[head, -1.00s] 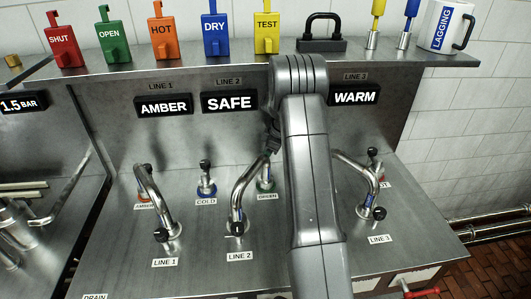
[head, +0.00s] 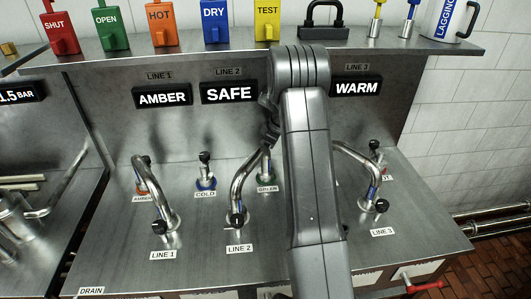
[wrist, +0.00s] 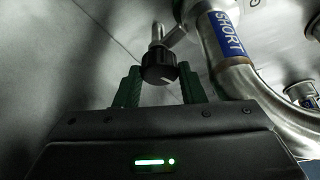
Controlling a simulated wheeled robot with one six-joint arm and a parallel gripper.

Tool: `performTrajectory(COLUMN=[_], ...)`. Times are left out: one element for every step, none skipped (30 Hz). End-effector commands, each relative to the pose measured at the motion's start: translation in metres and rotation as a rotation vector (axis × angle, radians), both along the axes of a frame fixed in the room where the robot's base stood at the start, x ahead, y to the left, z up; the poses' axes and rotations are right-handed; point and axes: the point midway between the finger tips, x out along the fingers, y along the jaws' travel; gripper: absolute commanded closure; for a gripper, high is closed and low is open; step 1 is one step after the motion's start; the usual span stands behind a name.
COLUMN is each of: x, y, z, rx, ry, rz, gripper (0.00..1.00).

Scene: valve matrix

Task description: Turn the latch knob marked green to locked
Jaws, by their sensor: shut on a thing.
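The green-marked station (head: 266,188) stands on the steel bench behind line 2, where a curved pipe (head: 246,180) reaches it. In the head view my arm hides most of this spot, including the knob there. In the wrist view a black round knob (wrist: 158,66) with a pale mark sits on a metal stem, beside a pipe (wrist: 213,45) labelled SHORT. My gripper (wrist: 160,80) has its green fingers on either side of this knob and is shut on it. I cannot read whether the latch is locked.
Curved pipes with black knobs stand at line 1 (head: 150,190) and line 3 (head: 372,185). The cold station (head: 205,178) is left of line 2. Displays read AMBER, SAFE and WARM.

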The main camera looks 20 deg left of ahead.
Motion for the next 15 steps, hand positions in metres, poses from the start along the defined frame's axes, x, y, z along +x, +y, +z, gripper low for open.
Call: performTrajectory(x=[-0.0003,-0.0004,-0.0004,-0.0004,-0.0004,-0.0004,-0.0003,-0.0003,-0.0003,-0.0003,-0.0003,-0.0003,-0.0003,-0.0003,-0.0003], y=[0.0006,0.0005,0.0004,0.0003,0.0003,0.0004,0.0003,0.0003,0.0003,0.0002,0.0003,0.0003,0.0002,0.0002,0.0002], z=[-0.0033,-0.0028,-0.0024,-0.002,-0.0015,-0.0007,-0.0002,0.0003,0.0008,0.001,0.001,0.0011,0.0011,0.0011,0.0011], rx=[0.001,0.001,0.001,0.001,0.001,0.001,0.001,0.002,0.001,0.002,0.001,0.001,0.001,0.001,0.001], ry=[-0.004,-0.003,-0.003,-0.003,-0.003,-0.002,-0.002,-0.001,-0.001,-0.001,-0.001,-0.001,-0.001,-0.001,-0.002], rz=[-0.028,-0.045,-0.063,-0.075,-0.082,-0.092,-0.096,-0.098,-0.099,-0.099,-0.099,-0.099,-0.099,-0.099,-0.098], gripper=[0.87,0.87,0.87,0.87,0.87,0.87,0.87,0.87,0.87,0.87,0.87,0.87,0.87,0.87,0.87])
